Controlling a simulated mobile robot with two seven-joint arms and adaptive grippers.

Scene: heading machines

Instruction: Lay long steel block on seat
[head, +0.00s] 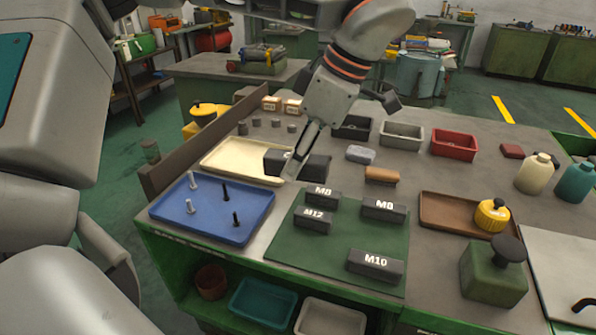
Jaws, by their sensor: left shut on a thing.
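My left gripper (292,170) comes down from the top of the head view. It is shut on a long dark steel block (316,166), which sticks out on both sides of the fingers. The fingers cover the block's middle and most of a white marking. The block is over or beside the right end of the cream tray (228,158); I cannot tell if it touches anything below. Dark blocks marked M8 (322,197), M12 (313,220) and M10 (375,265), plus another marked one (384,208), sit on a green mat (325,255). No seat is clearly identifiable. My right gripper is out of view.
A blue tray (245,229) with upright pins is at the front left. A brown tray (432,215) and green container (492,275) stand right.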

